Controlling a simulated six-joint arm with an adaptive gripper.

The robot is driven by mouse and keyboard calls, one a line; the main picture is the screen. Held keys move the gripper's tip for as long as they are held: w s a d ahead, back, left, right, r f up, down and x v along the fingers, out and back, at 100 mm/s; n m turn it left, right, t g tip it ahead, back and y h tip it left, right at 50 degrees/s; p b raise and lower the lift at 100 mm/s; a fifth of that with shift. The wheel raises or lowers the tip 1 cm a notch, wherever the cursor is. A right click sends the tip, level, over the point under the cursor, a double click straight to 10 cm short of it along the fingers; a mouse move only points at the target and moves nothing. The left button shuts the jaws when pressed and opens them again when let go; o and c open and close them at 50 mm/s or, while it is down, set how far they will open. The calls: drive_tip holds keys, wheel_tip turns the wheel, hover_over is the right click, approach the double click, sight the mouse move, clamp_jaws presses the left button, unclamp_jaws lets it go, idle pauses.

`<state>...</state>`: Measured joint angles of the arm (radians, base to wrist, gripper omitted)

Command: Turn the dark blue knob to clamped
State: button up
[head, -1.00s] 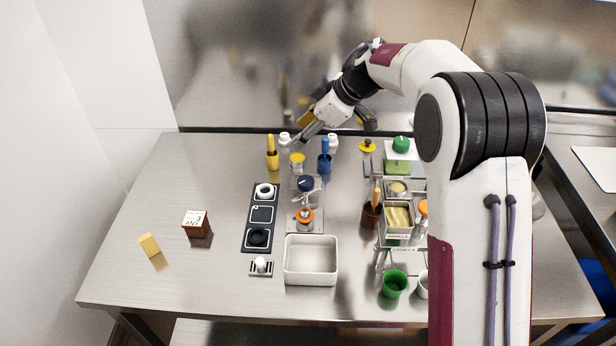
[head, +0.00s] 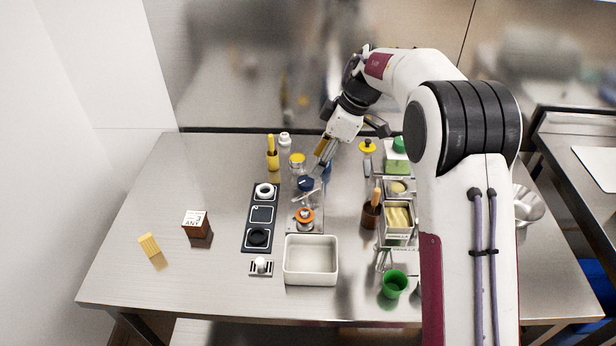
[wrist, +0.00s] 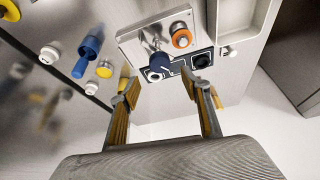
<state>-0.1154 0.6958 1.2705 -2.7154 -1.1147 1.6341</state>
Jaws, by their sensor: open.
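The dark blue knob (head: 305,184) stands on a grey metal plate (head: 292,214) in the middle of the table, with an orange knob (head: 305,216) on the same plate nearer the front. In the wrist view the dark blue knob (wrist: 160,61) shows a pale mark and lies just beyond the fingertips, roughly between them. My gripper (head: 319,166) is above and behind the knob, pointing down and forward. Its two yellow-padded fingers (wrist: 161,86) are apart with nothing between them. Whether they touch the knob is unclear, but they appear apart from it.
A black panel (head: 251,226) with round parts lies left of the plate. A white bin (head: 310,281) stands in front. Behind are a yellow-handled tool (head: 272,153) and a yellow-capped jar (head: 297,162). A brown cup (head: 371,214) stands right.

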sight(306, 181)
drive_tip(key=shift+x, duration=3.75)
drive_tip(key=c, duration=1.1)
